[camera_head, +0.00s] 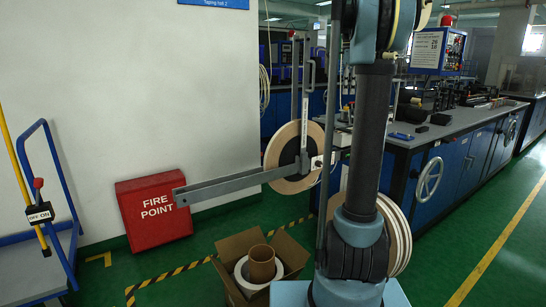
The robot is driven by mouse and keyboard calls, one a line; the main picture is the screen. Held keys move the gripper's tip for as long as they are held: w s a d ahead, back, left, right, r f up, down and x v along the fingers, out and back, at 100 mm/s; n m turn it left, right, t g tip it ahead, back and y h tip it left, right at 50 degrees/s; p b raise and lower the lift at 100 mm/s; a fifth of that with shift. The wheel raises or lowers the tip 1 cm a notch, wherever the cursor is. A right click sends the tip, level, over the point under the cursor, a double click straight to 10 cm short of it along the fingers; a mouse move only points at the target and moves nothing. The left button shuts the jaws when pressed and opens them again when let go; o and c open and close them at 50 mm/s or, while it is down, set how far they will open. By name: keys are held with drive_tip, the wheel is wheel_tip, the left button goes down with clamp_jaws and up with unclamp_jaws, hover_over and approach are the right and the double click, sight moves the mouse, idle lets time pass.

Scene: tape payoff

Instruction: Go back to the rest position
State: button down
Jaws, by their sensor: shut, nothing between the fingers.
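My arm rises in front of the camera at right of centre, from the blue-grey base at the bottom edge up to a joint at the top edge. It runs out of the picture there, and my gripper is not in view. Behind the arm, a large pale tape reel (286,160) hangs upright on a grey metal payoff arm (232,184), which extends to the left. More pale reels (397,236) show low behind my arm, partly hidden by it.
An open cardboard box (228,246) with a white roll and a brown core stands on the green floor. A red fire point box (153,211) is by the wall. A blue trolley (62,200) stands left. A blue machine bench (455,130) lines the right; floor before it is clear.

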drive_tip(key=s+a+f+n, duration=0.3)
drive_tip(key=s+f+n, duration=0.15)
drive_tip(key=s, duration=0.35)
drive_tip(key=s+a+f+n+t, duration=0.1)
drive_tip(key=s+a+f+n, duration=0.2)
drive_tip(key=s+f, duration=0.35)
drive_tip(key=s+a+f+n, duration=0.3)
drive_tip(key=s+f+n, duration=0.1)
drive_tip(key=s, duration=0.4)
drive_tip(key=s+a+f+n, duration=0.1)
drive_tip(key=s+f+n, duration=0.3)
drive_tip(key=s+f, duration=0.4)
drive_tip(key=s+a+f+n+t, duration=0.1)
drive_tip(key=s+a+f+n, duration=0.1)
drive_tip(key=s+f+n, duration=0.3)
drive_tip(key=s+f, duration=0.4)
drive_tip(key=f, duration=0.4)
drive_tip(key=shift+s+f+y, duration=0.2)
drive_tip(key=shift+f+y, duration=0.1)
drive_tip(key=shift+f, duration=0.05)
drive_tip(key=shift+w, duration=0.1)
drive_tip(key=shift+w+f, duration=0.2)
drive_tip(key=shift+w, duration=0.15)
